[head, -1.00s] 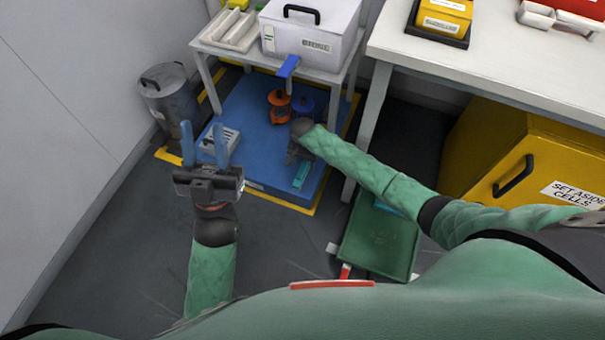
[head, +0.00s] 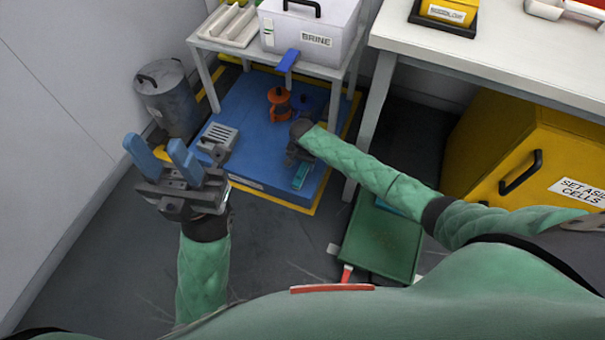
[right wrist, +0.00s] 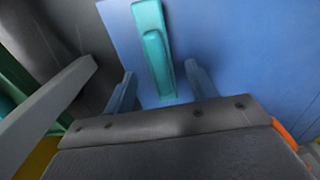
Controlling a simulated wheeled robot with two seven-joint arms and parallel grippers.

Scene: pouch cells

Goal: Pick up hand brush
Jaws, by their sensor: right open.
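The hand brush appears to be the long teal object (head: 301,176) lying on the blue platform near its front right edge. In the right wrist view the teal object (right wrist: 156,58) runs from the top edge down between the fingers. My right gripper (right wrist: 160,88) is open, with one blue-grey finger on each side of its near end; I cannot tell whether they touch it. In the head view my right gripper (head: 297,158) is just behind the teal object and its fingertips are hard to see. My left gripper (head: 160,158) is open and empty, raised left of the platform.
The blue platform (head: 255,172) also carries a grey slotted block (head: 218,137) and an orange container (head: 279,104). A white table (head: 345,35) stands over its back. A grey bin (head: 168,95) is left, a green tray (head: 378,245) right, a yellow cabinet (head: 520,140) further right.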

